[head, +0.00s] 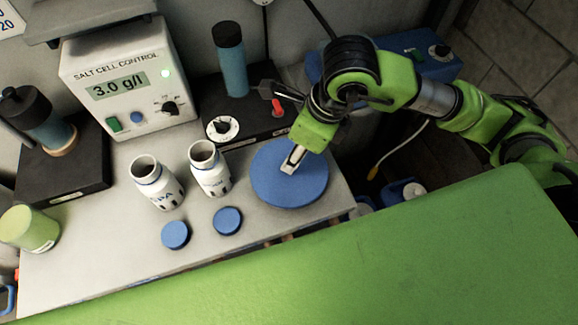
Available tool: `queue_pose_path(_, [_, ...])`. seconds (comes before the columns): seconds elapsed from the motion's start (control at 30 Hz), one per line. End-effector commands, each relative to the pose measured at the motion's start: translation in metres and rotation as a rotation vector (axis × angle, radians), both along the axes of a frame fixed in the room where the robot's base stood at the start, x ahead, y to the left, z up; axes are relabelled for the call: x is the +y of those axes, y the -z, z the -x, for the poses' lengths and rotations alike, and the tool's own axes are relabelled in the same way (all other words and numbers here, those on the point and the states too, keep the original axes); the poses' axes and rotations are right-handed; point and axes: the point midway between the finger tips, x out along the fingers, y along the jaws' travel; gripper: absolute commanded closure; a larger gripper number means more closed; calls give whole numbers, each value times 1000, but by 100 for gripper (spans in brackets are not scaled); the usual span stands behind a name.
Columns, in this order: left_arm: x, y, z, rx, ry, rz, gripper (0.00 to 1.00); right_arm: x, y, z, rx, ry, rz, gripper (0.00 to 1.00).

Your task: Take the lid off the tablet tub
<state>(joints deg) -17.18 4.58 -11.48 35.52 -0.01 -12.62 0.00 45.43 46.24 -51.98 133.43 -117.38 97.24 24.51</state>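A large round blue lid (290,186) is at the right end of the grey bench. Any tub body under it is hidden from this steep angle. My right arm comes in from the right, and my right gripper (292,160) points down over the upper middle of the blue lid. Its pale fingertips appear at or just above the lid's surface; I cannot tell whether they touch it or grip anything. My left gripper is not in view.
Two open white bottles (157,186) (208,172) stand left of the lid, with two small blue caps (175,235) (228,220) in front. A salt cell control box (130,85) and a black unit with a blue cylinder (232,70) stand behind. A green tub (30,229) is far left.

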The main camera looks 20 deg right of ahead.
Motion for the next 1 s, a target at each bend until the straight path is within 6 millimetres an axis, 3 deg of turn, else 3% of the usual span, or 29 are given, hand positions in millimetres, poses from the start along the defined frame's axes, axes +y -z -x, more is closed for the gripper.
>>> queue_pose_path(0.17, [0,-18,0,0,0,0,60,6,21,1,9,0,0,63])
queue_pose_path(0.3, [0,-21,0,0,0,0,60,9,40,-3,4,0,0,63])
queue_pose_path(0.6, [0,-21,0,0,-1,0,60,11,47,-5,1,-1,0,63])
queue_pose_path(0.77, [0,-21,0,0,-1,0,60,10,47,-5,1,-1,0,100])
queue_pose_path(1.0, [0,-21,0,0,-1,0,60,10,47,-5,1,-1,0,100])
